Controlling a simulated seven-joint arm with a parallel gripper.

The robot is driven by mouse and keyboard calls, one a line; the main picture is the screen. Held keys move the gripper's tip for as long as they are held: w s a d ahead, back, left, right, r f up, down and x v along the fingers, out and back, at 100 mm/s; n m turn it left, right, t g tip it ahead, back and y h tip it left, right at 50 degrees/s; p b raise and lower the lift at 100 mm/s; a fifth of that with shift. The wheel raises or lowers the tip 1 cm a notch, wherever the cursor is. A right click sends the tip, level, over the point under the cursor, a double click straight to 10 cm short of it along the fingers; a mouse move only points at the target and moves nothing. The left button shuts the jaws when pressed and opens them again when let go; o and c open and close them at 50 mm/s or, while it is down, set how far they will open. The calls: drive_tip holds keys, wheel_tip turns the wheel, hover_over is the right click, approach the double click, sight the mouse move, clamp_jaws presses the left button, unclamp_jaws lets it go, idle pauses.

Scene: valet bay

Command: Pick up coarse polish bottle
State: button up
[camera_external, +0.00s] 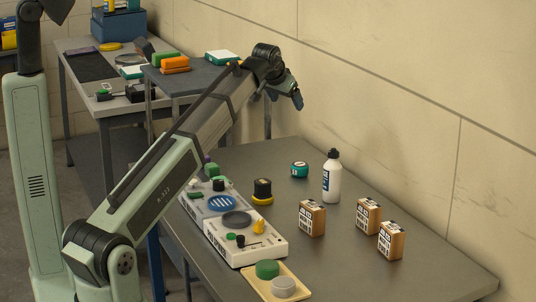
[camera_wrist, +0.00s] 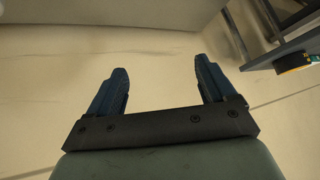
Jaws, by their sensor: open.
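A white bottle (camera_external: 332,177) with a black cap and a dark label stands upright toward the back of the near table, close to the wall. I cannot read its label, so I cannot tell if it is the coarse polish. My gripper (camera_external: 298,100) is raised above the table's far end, up and to the left of the bottle, and touches nothing. In the wrist view my gripper (camera_wrist: 160,84) has its two blue fingers wide apart with nothing between them. The bottle is not in the wrist view.
Three brown boxes (camera_external: 312,218) stand right of and in front of the bottle. A teal-lidded jar (camera_external: 300,169) and a black jar (camera_external: 262,188) stand left of it. A white tray (camera_external: 265,252) with pads and a cream tray (camera_external: 300,296) lie nearer. A grey shelf (camera_external: 190,78) stands behind.

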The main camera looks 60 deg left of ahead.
sight(333, 149)
drive_tip(key=d+f+m+h, duration=0.1)
drive_tip(key=d+h, duration=0.1)
drive_tip(key=d, duration=1.9)
drive_tip(key=shift+g, duration=0.3)
drive_tip(key=x, duration=0.5)
drive_tip(key=d+x, duration=0.1)
drive_tip(key=x, duration=0.1)
drive_tip(key=shift+w+a+f, duration=0.1)
drive_tip(key=shift+w+f, duration=0.15)
drive_tip(key=shift+f, duration=0.15)
drive_tip(key=shift+h, duration=0.3)
drive_tip(key=shift+x, duration=3)
drive_tip(key=shift+s+f, duration=0.1)
drive_tip(key=shift+s, duration=0.1)
drive_tip(key=shift+c, duration=0.4)
clamp_jaws()
